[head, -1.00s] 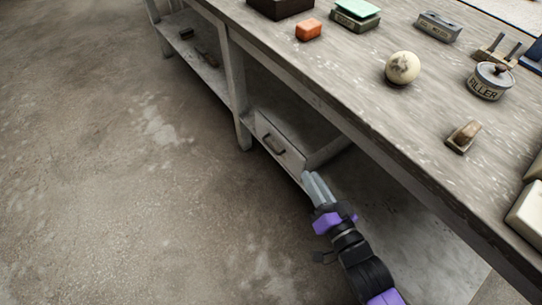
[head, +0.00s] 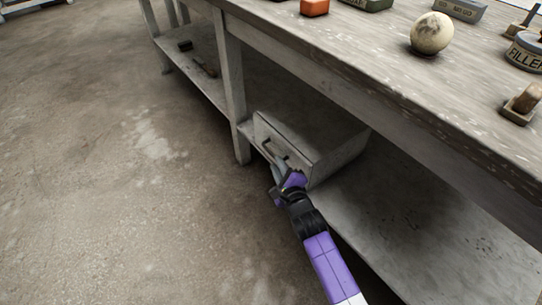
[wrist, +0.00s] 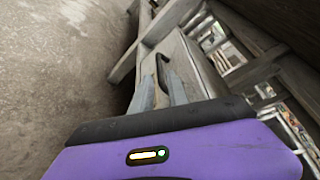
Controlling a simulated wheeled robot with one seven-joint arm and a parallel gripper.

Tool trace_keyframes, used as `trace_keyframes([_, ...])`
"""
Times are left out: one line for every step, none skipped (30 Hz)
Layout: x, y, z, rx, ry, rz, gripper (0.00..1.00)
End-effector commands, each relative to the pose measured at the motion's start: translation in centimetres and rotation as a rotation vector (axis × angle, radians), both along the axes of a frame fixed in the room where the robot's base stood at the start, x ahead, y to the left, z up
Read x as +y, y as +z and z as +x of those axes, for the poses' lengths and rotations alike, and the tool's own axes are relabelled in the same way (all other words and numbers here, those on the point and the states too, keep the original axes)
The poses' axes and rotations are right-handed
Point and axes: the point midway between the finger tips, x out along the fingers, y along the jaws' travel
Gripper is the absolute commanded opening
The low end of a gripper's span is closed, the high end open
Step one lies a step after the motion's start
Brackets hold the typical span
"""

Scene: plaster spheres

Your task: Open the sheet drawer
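The sheet drawer (head: 300,143) is a grey wooden box on the lower shelf under the workbench, and its front looks shut. Its dark bar handle (head: 268,150) is on the front; in the wrist view the handle (wrist: 178,78) shows just beyond my fingers. My gripper (head: 279,166) is at the drawer front, close to the handle's lower right end. In the wrist view the two grey fingers of my gripper (wrist: 159,80) are apart, with the handle near their tips. Whether they touch the handle I cannot tell.
The workbench top (head: 350,45) overhangs the drawer. A bench leg (head: 231,95) stands left of it. The lower shelf (head: 400,215) is bare to the right. A plaster sphere (head: 431,34) and a filler tin (head: 525,52) stand on top. Open floor lies left.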

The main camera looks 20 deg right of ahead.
Motion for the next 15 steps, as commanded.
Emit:
trace_keyframes([0.0, -0.1, 0.2, 0.002, -0.004, 0.012, 0.20])
trace_keyframes([0.0, -0.2, 0.4, 0.002, -0.005, 0.014, 0.20])
trace_keyframes([-0.1, -0.3, 0.6, 0.003, -0.006, 0.016, 0.20])
trace_keyframes([-0.1, -0.4, 0.8, 0.003, -0.006, 0.016, 0.20])
trace_keyframes([-0.1, -0.4, 1.1, 0.002, -0.005, 0.015, 0.20])
trace_keyframes([-0.1, -0.5, 1.6, 0.003, -0.006, 0.015, 0.20])
trace_keyframes([-0.2, -0.6, 1.9, 0.003, -0.006, 0.015, 0.20])
trace_keyframes([-0.3, -0.7, 2.4, 0.002, -0.008, 0.015, 0.20])
trace_keyframes([-0.3, -0.8, 2.9, 0.001, -0.007, 0.013, 0.20])
trace_keyframes([-0.3, -1.1, 3.4, 0.002, -0.006, 0.013, 0.20])
trace_keyframes([-0.2, -1.1, 3.9, 0.000, -0.006, 0.013, 0.20])
trace_keyframes([-0.3, -1.3, 4.5, 0.000, -0.006, 0.013, 0.20])
trace_keyframes([-0.3, -1.3, 4.9, 0.000, -0.006, 0.012, 0.20])
trace_keyframes([-0.3, -1.4, 5.3, 0.000, -0.006, 0.012, 0.20])
trace_keyframes([-0.3, -1.6, 5.8, 0.000, -0.006, 0.011, 0.20])
